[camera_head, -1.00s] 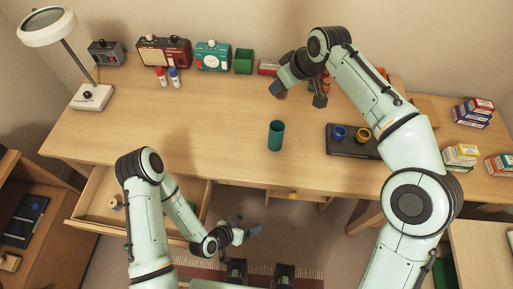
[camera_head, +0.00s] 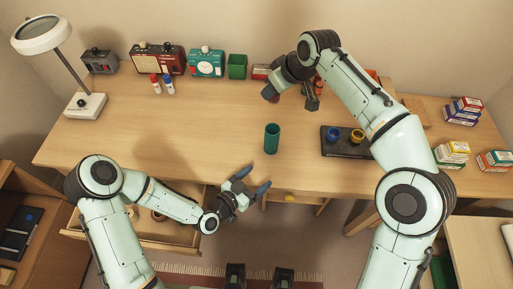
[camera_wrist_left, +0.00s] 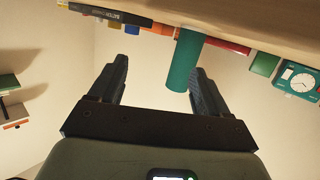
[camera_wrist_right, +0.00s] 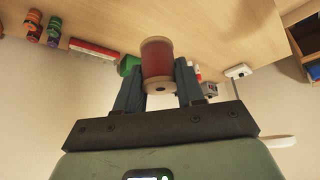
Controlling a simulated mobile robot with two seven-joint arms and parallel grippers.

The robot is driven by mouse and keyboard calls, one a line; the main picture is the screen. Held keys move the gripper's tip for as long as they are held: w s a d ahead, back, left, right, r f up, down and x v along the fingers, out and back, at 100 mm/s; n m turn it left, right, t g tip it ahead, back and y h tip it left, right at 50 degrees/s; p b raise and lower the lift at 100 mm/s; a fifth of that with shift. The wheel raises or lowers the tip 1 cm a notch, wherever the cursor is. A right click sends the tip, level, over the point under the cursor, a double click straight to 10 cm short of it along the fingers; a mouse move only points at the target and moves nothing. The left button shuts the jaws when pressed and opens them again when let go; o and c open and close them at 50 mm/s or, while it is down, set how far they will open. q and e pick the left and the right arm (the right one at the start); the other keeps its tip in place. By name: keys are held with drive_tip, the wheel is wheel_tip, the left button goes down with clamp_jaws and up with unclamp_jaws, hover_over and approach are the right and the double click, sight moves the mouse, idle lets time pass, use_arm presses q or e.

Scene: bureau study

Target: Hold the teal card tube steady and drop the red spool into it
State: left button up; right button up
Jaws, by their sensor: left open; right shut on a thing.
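The teal card tube (camera_head: 272,139) stands upright on the desk near its front edge. It also shows in the left wrist view (camera_wrist_left: 183,60), beyond and partly between the open fingers, nearer the right one. My left gripper (camera_head: 256,180) is open and empty, in front of the tube and a little to its left, not touching it. My right gripper (camera_head: 290,98) is shut on the red spool, above the back part of the desk. The red spool (camera_wrist_right: 157,65) with pale wooden ends sits between its fingers in the right wrist view. In the head view the gripper mostly hides the spool.
An open drawer (camera_head: 150,233) juts out at left.

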sight(268, 137)
use_arm(q)
drive_tip(key=w+d+r+t, duration=0.1)
drive_tip(key=w, duration=0.4)
drive_tip(key=w+d+r+t, duration=0.1)
drive_tip(key=w+d+r, duration=0.1)
drive_tip(key=w, duration=0.3)
drive_tip(key=w+d+r+n+t, duration=0.1)
drive_tip(key=w+r, duration=0.1)
drive_tip(key=w, duration=0.3)
drive_tip(key=shift+w+d+r+t+y, duration=0.15)
drive_tip(key=shift+w+d+t+y, duration=0.15)
drive_tip(key=shift+w, duration=0.05)
